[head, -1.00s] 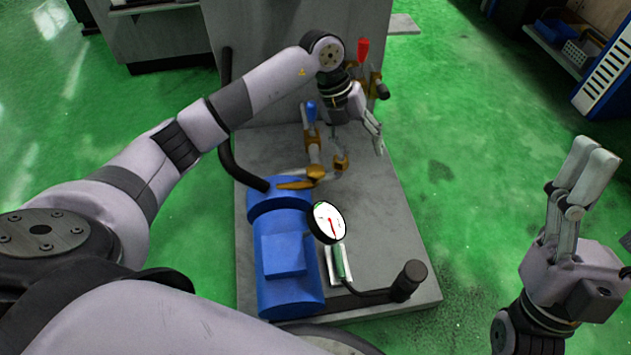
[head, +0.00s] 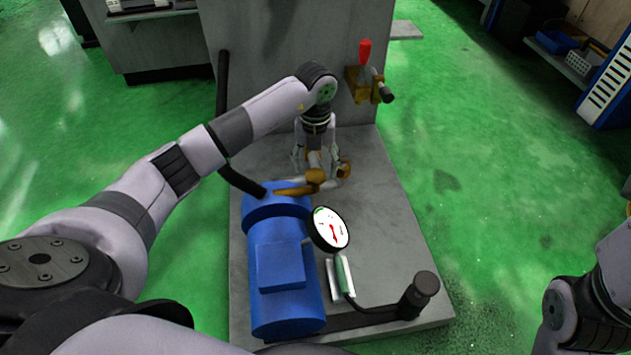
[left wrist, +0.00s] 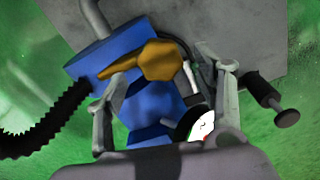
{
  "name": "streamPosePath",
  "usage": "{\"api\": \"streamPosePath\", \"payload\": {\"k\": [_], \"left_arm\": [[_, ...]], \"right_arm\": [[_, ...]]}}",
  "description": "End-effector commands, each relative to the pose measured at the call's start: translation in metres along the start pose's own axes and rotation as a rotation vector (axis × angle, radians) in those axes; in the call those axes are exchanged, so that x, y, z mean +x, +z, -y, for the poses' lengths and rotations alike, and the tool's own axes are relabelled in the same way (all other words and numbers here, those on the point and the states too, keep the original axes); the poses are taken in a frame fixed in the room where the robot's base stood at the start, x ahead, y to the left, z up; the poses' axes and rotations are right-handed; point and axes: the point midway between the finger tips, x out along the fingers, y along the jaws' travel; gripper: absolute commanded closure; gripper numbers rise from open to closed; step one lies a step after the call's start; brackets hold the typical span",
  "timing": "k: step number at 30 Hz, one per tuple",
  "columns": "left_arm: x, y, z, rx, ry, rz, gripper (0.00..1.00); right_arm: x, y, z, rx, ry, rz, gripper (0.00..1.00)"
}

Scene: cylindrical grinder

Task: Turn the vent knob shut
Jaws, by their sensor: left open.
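A brass-coloured knob (head: 315,176) with a flat pointed arm sits behind the blue motor-like body (head: 283,265) in the head view; I take it to be the vent knob. In the left wrist view the knob (left wrist: 158,62) lies between the fingers. My left gripper (head: 318,163) points down over it, open, with one finger on each side; contact cannot be told. It also shows in the left wrist view (left wrist: 168,58). Only links of my right arm show at the lower right.
A dial gauge (head: 330,229) stands close in front of the knob. A red-handled valve (head: 366,56) is on the upright grey panel (head: 285,35). A black hose (head: 224,110) runs at the left.

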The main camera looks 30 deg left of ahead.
Motion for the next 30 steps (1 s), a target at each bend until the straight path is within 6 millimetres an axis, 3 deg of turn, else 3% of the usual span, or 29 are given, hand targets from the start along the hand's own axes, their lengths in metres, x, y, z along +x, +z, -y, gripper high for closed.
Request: {"api": "streamPosePath", "payload": {"k": [1,6,19,30], "left_arm": [[0.014,0.000,0.000,0.000,0.000,-0.001,0.38],[0.034,0.000,0.000,0.001,-0.002,0.000,0.38],[0.041,0.000,0.000,0.001,-0.001,0.001,0.38],[0.041,0.000,0.000,0.001,-0.001,0.001,0.62]], "right_arm": [[-0.002,-0.002,0.001,-0.002,-0.006,-0.018,0.38],[0.005,-0.007,0.003,-0.006,-0.018,-0.049,0.38],[0.011,-0.008,0.004,-0.008,-0.024,-0.061,0.38],[0.011,-0.008,0.004,-0.008,-0.024,-0.061,0.38]]}}
